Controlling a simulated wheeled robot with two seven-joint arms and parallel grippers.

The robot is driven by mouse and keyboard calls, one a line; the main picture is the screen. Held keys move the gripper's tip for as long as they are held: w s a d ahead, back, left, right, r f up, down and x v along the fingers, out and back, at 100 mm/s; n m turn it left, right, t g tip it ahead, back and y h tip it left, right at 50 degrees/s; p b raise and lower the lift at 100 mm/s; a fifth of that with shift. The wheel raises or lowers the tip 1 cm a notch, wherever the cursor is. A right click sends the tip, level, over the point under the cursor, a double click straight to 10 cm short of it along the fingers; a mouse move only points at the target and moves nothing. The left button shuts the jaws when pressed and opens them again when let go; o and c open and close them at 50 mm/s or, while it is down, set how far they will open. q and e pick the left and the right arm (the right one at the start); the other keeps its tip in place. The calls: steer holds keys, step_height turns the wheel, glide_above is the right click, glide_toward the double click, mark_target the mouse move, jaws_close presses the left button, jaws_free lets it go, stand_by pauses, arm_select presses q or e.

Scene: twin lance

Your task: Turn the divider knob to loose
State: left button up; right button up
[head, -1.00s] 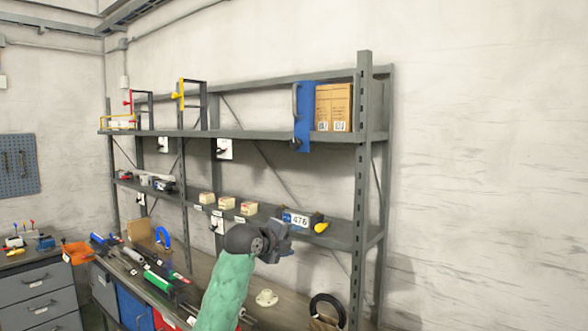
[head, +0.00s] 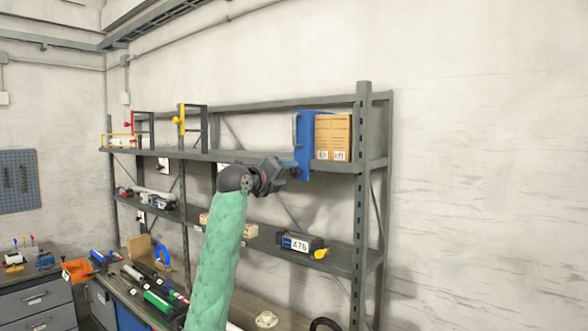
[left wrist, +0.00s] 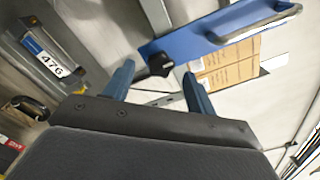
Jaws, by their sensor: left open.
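The blue divider (head: 304,135) stands on the top shelf, left of the cardboard boxes. In the left wrist view the blue divider (left wrist: 205,32) has a metal handle and a black knob (left wrist: 158,63) at its lower end. My left gripper (head: 289,167) is raised at the divider's lower front edge and is open. In the wrist view the knob sits between the open fingertips of this gripper (left wrist: 158,72); I cannot tell whether they touch it. In the head view the gripper largely hides the knob. My right gripper is not in view.
Cardboard boxes (head: 333,136) stand right of the divider. A dark case labelled 476 (head: 300,243) lies on the shelf below. Yellow (head: 182,118) and red-knobbed dividers stand farther left. The rack's right post (head: 362,200) bounds the shelves.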

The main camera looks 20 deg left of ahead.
mark_target(293, 173)
arm_select(q)
steer(key=shift+p+x, duration=1.1)
steer(key=shift+x, duration=1.1)
steer(key=c, duration=1)
